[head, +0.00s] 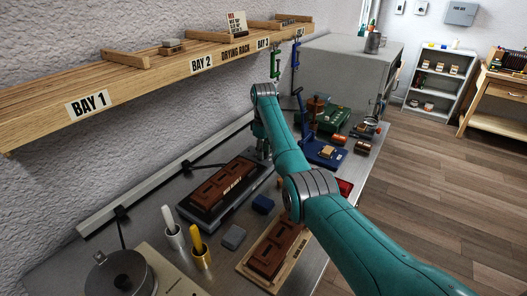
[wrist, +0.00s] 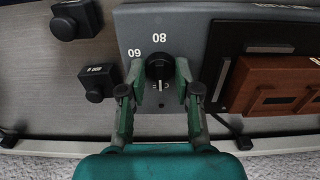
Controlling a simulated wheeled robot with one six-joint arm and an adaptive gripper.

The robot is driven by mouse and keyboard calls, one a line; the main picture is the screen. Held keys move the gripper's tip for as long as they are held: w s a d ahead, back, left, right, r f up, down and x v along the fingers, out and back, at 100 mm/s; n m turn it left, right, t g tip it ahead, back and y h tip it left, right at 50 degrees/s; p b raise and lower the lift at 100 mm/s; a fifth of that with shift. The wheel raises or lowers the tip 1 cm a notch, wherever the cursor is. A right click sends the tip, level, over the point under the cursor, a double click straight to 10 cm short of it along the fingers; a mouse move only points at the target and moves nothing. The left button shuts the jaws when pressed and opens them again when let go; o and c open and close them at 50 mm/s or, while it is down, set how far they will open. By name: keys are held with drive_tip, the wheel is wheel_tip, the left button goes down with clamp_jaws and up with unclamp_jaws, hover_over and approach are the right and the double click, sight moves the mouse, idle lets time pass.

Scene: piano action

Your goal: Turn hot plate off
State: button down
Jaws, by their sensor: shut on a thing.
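The hot plate (head: 238,206) is a dark grey slab on the bench with a brown panelled block on its top. Its black control knob (wrist: 158,66) shows in the wrist view, on the grey housing, beside the printed marks 60 and 80. A pale pointer line on the knob points toward my wrist. My gripper (wrist: 160,78) is shut on the knob, with one green fingertip on each side. In the head view my gripper (head: 263,148) is at the far end of the hot plate. The knob is hidden there.
A second brown block lies on a wooden tray (head: 243,267) in front of the hot plate. White (head: 174,236) and yellow (head: 202,255) tools stand in cups at left. The drying rack shelf (head: 180,70) runs above. Small dark blocks (wrist: 75,19) sit close to the knob.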

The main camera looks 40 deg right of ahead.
idle(0.3)
drive_tip(key=c, duration=0.8)
unclamp_jaws()
wheel_tip(320, 180, up, 12)
drive_tip(key=shift+s, duration=0.15)
